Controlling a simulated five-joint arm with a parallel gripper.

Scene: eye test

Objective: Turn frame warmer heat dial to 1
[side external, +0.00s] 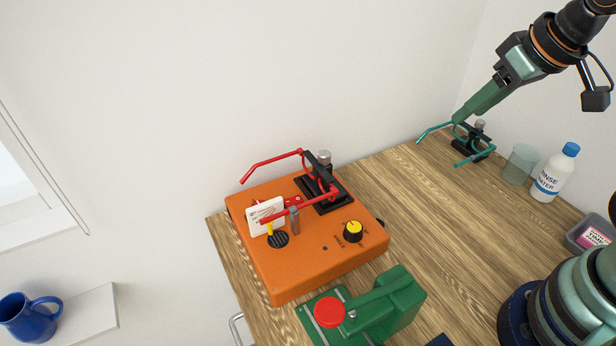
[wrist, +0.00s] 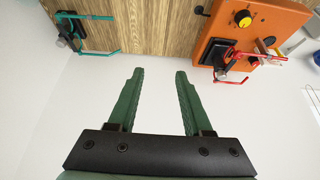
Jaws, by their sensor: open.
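The orange frame warmer (side external: 290,275) sits on the wooden table. Its black dial with a yellow cap (side external: 353,231) is on the top, near the right corner; small lettering beside it is too small to read surely. The warmer (wrist: 285,18) and dial (wrist: 243,19) also show at the upper right of the wrist view. My gripper (side external: 459,118) is at the upper right of the side view, above the table's back and well away from the dial. In the wrist view my gripper (wrist: 159,73) is open, with nothing between its fingers.
Red spectacle frames (side external: 272,161) in a black clamp (side external: 335,198) and a white card (side external: 264,214) stand on the warmer. A green device with a red knob (side external: 329,312) is in front. Teal frames (side external: 433,131), a cup (side external: 520,163) and a bottle (side external: 552,178) stand right.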

